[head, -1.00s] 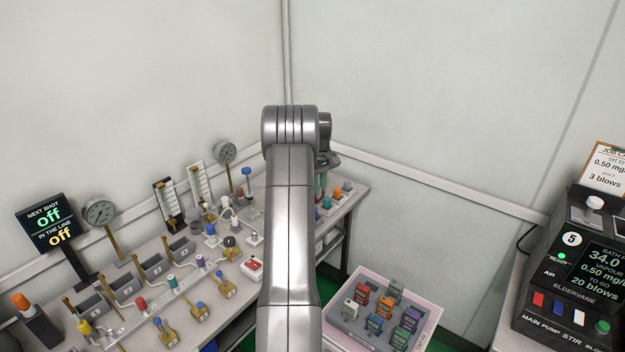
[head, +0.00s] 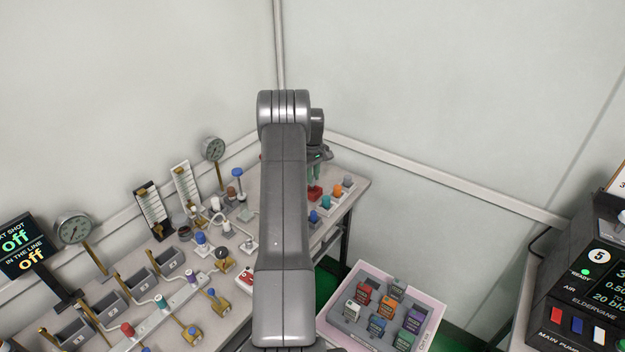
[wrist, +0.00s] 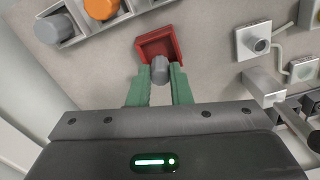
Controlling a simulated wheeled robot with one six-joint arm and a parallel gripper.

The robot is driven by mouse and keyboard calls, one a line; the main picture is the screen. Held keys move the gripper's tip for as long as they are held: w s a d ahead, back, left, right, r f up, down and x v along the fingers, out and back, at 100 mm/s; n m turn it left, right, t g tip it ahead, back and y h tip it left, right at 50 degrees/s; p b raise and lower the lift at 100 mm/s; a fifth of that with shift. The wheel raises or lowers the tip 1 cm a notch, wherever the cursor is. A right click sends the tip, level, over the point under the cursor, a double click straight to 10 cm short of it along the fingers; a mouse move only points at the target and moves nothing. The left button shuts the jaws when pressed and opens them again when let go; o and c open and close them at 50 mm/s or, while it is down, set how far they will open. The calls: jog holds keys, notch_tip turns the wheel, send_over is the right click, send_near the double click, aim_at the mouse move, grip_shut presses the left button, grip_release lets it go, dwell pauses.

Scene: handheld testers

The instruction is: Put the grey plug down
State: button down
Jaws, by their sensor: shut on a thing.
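My gripper (wrist: 160,78) has green fingers and is shut on a grey plug (wrist: 160,68), whose rounded end shows between the fingertips in the wrist view. A small red square tray (wrist: 153,44) lies on the bench just beyond the tips. The plug overlaps the tray's near part; I cannot tell whether it touches it. In the head view my gripper (head: 315,172) points down at the bench's far end, above the red tray (head: 314,192). The plug cannot be made out there, and my arm covers part of the bench.
A rack of plugs stands beside the tray, with a grey one (wrist: 52,29) and an orange one (wrist: 101,8). Pale fittings (wrist: 254,42) with tubing stand on the other side. A box of coloured testers (head: 376,316) is below the bench, right of my arm.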

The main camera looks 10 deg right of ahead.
jog(key=shift+f, duration=1.25)
jog(key=shift+f, duration=0.2)
jog(key=c, duration=1.3)
grip_release()
jog(key=shift+r, duration=0.1)
notch_tip(320, 180, up, 12)
jog(key=shift+r+b, duration=0.1)
jog(key=shift+b, duration=0.8)
